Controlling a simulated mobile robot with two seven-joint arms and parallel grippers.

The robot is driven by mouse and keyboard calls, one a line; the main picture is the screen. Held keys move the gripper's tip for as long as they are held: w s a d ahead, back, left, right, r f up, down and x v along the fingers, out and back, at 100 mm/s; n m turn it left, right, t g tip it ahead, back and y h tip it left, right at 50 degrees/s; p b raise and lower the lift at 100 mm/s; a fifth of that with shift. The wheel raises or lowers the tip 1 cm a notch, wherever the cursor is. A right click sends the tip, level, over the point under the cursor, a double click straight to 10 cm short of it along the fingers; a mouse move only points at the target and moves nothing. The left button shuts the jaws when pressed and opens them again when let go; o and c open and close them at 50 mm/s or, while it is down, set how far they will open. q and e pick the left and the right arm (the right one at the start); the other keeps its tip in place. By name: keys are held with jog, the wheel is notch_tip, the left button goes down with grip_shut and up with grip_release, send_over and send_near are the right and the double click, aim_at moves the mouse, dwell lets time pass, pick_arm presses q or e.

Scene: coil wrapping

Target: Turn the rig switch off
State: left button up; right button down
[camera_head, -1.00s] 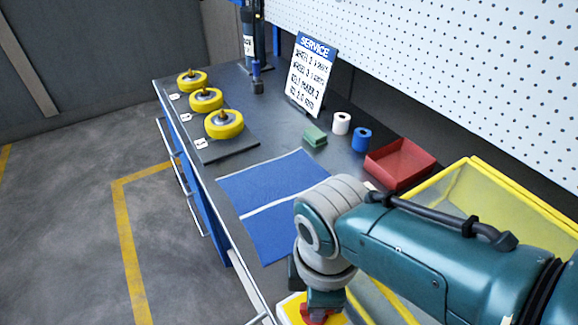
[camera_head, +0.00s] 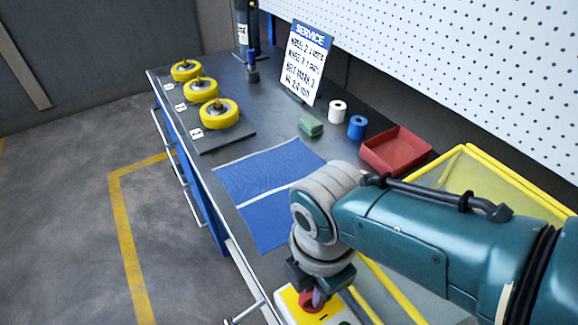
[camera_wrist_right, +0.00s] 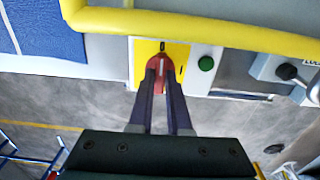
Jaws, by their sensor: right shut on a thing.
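The rig switch is a red knob (camera_head: 308,302) on a yellow plate (camera_head: 290,300), at the bottom of the head view. In the right wrist view the red knob (camera_wrist_right: 157,60) stands on the yellow plate (camera_wrist_right: 143,47), with a dark mark above it. My right gripper (camera_head: 316,294) points down onto the knob. In the wrist view its two dark fingers (camera_wrist_right: 164,76) are closed on the knob, hiding part of it. My left gripper does not show.
A green button (camera_wrist_right: 206,63) sits right of the switch, with a grey box and black lever (camera_wrist_right: 288,72) beyond. A yellow-framed bin (camera_head: 470,185) stands beside my right arm. The bench holds a blue mat (camera_head: 265,180), red tray (camera_head: 398,150) and yellow wheels (camera_head: 218,113).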

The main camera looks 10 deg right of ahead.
dwell(0.3)
jog(key=c, duration=0.9)
grip_release()
jog(key=shift+o, duration=0.2)
jog(key=shift+r, duration=0.1)
notch_tip(320, 180, up, 10)
jog(key=p, duration=0.5)
jog(key=shift+s+a, duration=0.1)
